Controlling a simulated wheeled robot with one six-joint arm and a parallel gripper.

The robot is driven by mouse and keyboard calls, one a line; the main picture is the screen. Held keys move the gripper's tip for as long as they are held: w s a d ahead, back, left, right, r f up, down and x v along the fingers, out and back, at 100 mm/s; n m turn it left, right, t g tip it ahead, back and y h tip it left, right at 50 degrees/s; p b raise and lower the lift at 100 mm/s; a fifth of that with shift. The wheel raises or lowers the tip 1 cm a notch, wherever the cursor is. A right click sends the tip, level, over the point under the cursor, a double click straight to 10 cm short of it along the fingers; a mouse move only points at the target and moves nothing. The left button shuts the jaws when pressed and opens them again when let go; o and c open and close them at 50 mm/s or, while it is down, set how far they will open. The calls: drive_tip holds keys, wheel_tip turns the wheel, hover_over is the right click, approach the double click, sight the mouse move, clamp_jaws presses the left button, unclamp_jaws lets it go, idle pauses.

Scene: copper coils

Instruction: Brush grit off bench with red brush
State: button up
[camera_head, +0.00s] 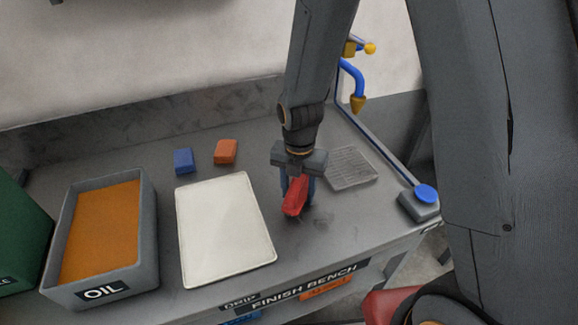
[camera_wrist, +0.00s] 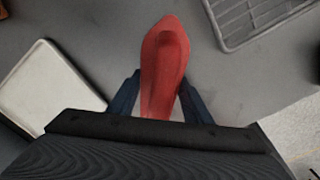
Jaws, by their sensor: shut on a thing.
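The red brush (camera_head: 294,196) is held in my gripper (camera_head: 297,186) low over the grey bench, right of the white tray. Whether its bristles touch the bench I cannot tell. In the wrist view the red brush (camera_wrist: 166,62) sits between the two dark blue fingers of my gripper (camera_wrist: 160,98), which are shut on it. The grey bench (camera_head: 330,215) shows a faint dark patch, possibly grit (camera_head: 322,222), just right of the brush. The wrist view shows no clear grit.
A white tray (camera_head: 184,232) lies left of the brush and a grey drain grid (camera_head: 352,168) to its right. An oil tub (camera_head: 150,250), a blue block (camera_head: 184,161) and an orange block (camera_head: 226,151) stand farther left. A blue button (camera_head: 426,194) is at the right end.

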sight(298, 181)
wheel_tip(298, 181, up, 3)
drive_tip(key=shift+w+f+p, duration=0.1)
drive_tip(key=shift+p, duration=0.65)
drive_tip(key=shift+s+r+p, duration=0.2)
drive_tip(key=shift+r+p, duration=0.1)
drive_tip(key=shift+w+r+p, duration=0.15)
drive_tip(key=shift+r+p, duration=0.1)
drive_tip(key=shift+p, duration=0.05)
drive_tip(key=shift+r+p, duration=1.55)
drive_tip(key=shift+r, duration=0.55)
drive_tip(key=shift+f, duration=0.1)
